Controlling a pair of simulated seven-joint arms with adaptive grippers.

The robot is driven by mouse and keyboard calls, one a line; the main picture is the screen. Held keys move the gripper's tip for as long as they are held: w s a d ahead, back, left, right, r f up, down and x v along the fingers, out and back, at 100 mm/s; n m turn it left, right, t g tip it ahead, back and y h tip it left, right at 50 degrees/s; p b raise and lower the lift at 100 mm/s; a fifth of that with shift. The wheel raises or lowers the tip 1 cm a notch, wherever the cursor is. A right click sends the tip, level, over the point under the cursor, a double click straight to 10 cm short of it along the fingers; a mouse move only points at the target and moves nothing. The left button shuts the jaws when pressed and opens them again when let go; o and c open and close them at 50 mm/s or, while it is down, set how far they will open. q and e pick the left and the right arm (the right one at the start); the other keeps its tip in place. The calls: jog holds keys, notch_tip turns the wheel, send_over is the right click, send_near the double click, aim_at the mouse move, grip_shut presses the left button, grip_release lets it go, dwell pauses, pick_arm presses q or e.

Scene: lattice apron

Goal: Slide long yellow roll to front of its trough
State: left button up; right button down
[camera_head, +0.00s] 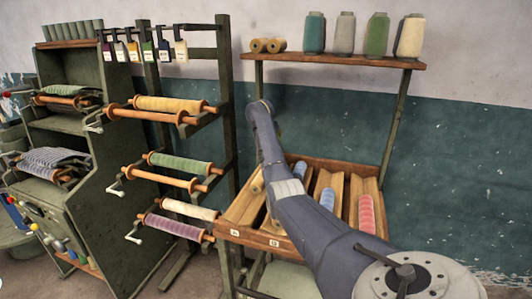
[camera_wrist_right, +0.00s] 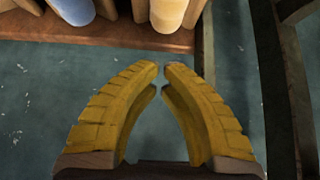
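A tilted wooden rack of troughs (camera_head: 262,239) holds rolls in the head view. A pale yellow roll (camera_head: 257,182) shows left of my right arm, partly hidden by it. A yellow-tan roll end (camera_wrist_right: 169,13) shows at the top of the right wrist view, beyond my right gripper (camera_wrist_right: 161,72). The gripper's yellow fingers are drawn together at the tips, with a sliver of gap and nothing between them. They are apart from the roll. In the head view my right arm crosses over the rack, and its gripper cannot be made out. My left gripper is not in view.
Blue rolls (camera_head: 327,200) and a pink roll (camera_head: 366,213) lie in other troughs; a blue roll end (camera_wrist_right: 72,9) is beside the yellow one. A post (camera_wrist_right: 278,90) stands right of the gripper. A shelf with thread cones (camera_head: 345,34) is above; a roll stand (camera_head: 226,85) is left.

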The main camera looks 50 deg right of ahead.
jog(key=shift+x, duration=4.75)
jog(key=shift+w+f, duration=0.15)
